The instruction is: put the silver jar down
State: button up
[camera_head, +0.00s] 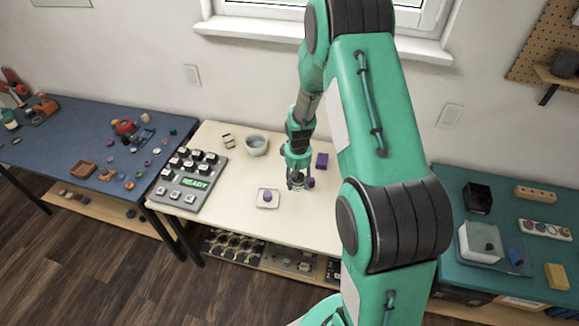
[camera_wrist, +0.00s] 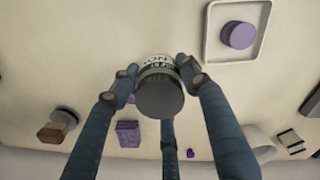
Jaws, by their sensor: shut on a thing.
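My gripper (camera_wrist: 156,72) is shut on the silver jar (camera_wrist: 160,95), which shows a dark grey round end and a pale lettered band in the wrist view. In the head view my gripper (camera_head: 297,178) points down over the cream table (camera_head: 240,230), right of its middle. The jar is mostly hidden by the fingers there. I cannot tell whether the jar touches the table.
A white tray (camera_head: 260,206) with a purple round piece (camera_head: 268,196) lies left of my gripper. A purple block (camera_head: 321,160) stands behind it to the right. A grey bowl (camera_head: 256,145) and a button panel (camera_head: 188,180) reading READY are further left. The table front is clear.

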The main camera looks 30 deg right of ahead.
jog(key=w+d, duration=0.1)
jog(key=w, duration=0.4)
jog(key=w+d+f+b, duration=0.1)
jog(key=w+d, duration=0.1)
jog(key=w, duration=0.3)
jog(key=w+d+b, duration=0.1)
jog(key=w+d, duration=0.1)
jog(key=w, duration=0.3)
jog(key=shift+w+f, duration=0.15)
jog(key=shift+f, duration=0.05)
jog(key=shift+f, duration=0.1)
jog(key=shift+f+b, duration=0.65)
jog(key=shift+f, duration=1)
jog(key=shift+f, duration=0.2)
jog(key=o, duration=1.3)
jog(key=shift+c, duration=0.2)
jog(key=shift+r, duration=0.15)
notch_tip(320, 180, up, 12)
jog(key=p, duration=0.2)
